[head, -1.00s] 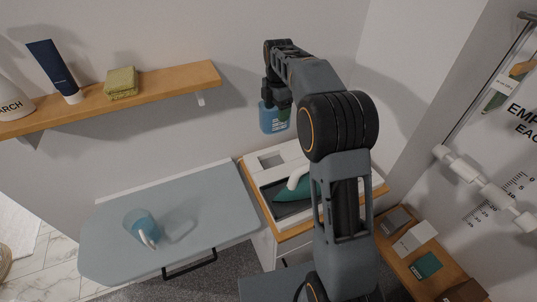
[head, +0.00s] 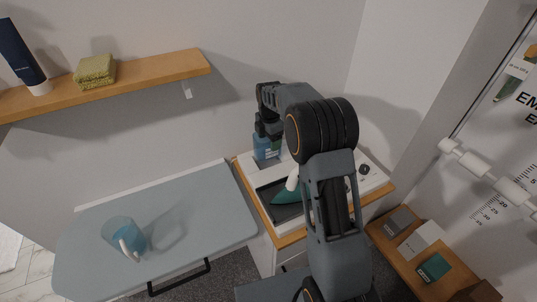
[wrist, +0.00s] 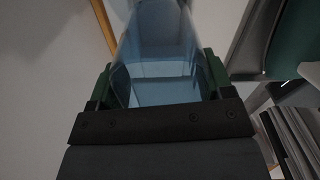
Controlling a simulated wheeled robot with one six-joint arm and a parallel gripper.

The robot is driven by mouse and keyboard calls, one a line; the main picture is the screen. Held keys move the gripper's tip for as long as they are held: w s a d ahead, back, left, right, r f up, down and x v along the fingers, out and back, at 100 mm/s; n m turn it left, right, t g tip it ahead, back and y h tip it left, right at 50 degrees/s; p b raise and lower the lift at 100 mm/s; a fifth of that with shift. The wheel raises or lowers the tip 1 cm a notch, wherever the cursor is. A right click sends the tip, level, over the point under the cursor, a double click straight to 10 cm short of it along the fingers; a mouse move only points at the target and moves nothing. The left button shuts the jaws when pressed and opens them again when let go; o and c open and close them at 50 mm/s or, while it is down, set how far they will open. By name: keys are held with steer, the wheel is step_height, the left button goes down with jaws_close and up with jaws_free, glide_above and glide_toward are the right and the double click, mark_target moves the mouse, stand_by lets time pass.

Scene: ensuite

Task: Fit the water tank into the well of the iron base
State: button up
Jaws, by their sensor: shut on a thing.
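The water tank is a clear blue box (head: 262,147), held upright in my gripper (head: 270,134) at the back left of the iron base. My gripper is shut on it. In the wrist view the tank (wrist: 158,45) sits between the green finger pads. The iron base (head: 247,167) is a white unit on a wood-topped stand. The tank's lower end is over or at the base's well, which it hides. I cannot tell whether the tank has entered the well. A teal iron with a white handle (head: 287,196) rests on the base, partly behind my arm.
A grey-blue ironing board (head: 190,205) with a clear blue jug (head: 122,236) is at left. A wall shelf (head: 150,76) holds a folded towel (head: 95,71) and a dark tube (head: 22,55). A low wooden shelf with boxes (head: 433,266) is at lower right.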

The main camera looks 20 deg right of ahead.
mark_target(269, 150)
steer(key=shift+f+p, duration=0.45)
steer(key=shift+f, duration=2.45)
steer(key=o, duration=1)
steer(key=shift+o, duration=0.2)
steer(key=s+r+m+t+b, duration=0.1)
steer(key=s+r+m, duration=0.15)
steer(key=r, duration=0.55)
steer(key=s+r+m, duration=0.2)
steer(key=s+r, duration=0.1)
steer(key=r, duration=0.5)
steer(key=s+m+t, duration=0.3)
steer(key=s+m, duration=1.4)
steer(key=s, duration=0.5)
steer(key=shift+s+a+f, duration=0.15)
steer(key=shift+s+a, duration=0.05)
